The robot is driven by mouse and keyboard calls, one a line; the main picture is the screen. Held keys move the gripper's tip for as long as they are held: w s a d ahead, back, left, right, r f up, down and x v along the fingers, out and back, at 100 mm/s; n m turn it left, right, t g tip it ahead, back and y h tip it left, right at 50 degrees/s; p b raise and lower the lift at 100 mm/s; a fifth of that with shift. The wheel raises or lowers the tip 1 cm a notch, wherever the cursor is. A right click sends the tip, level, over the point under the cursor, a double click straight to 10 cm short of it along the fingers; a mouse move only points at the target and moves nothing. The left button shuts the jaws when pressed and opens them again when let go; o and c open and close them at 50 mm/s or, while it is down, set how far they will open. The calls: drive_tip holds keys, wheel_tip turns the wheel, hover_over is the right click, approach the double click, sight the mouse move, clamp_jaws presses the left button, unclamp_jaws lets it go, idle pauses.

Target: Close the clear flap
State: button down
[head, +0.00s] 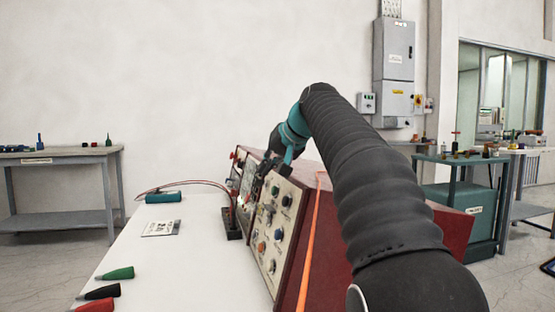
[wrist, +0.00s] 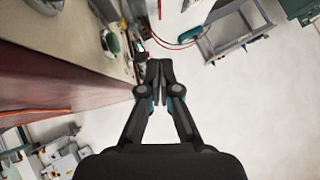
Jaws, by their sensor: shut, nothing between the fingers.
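My gripper (wrist: 158,84) points at the panel edge in the wrist view, with its two fingers together and nothing between them. In the head view my gripper (head: 264,172) is small and dark, in front of the upper part of the dark red instrument console (head: 312,230). The console's front carries a pale panel (head: 268,240) with knobs and sockets. The console side also shows in the wrist view (wrist: 60,85), left of the fingers. I cannot make out the clear flap in either view; whether the fingers touch anything there is unclear.
The console stands on a white table (head: 170,250). On it lie green (head: 117,273), black (head: 102,291) and red (head: 95,305) tapered plugs, a printed card (head: 161,229) and a teal cylinder (head: 163,197) with red leads. The table's left part has free room. My arm hides much of the console.

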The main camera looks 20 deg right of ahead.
drive_tip(key=b, duration=0.1)
hover_over(255, 204)
wheel_tip(255, 204, down, 4)
drive_tip(key=shift+s+d+f, duration=0.15)
drive_tip(key=shift+a+f, duration=0.25)
drive_tip(key=shift+f, duration=0.25)
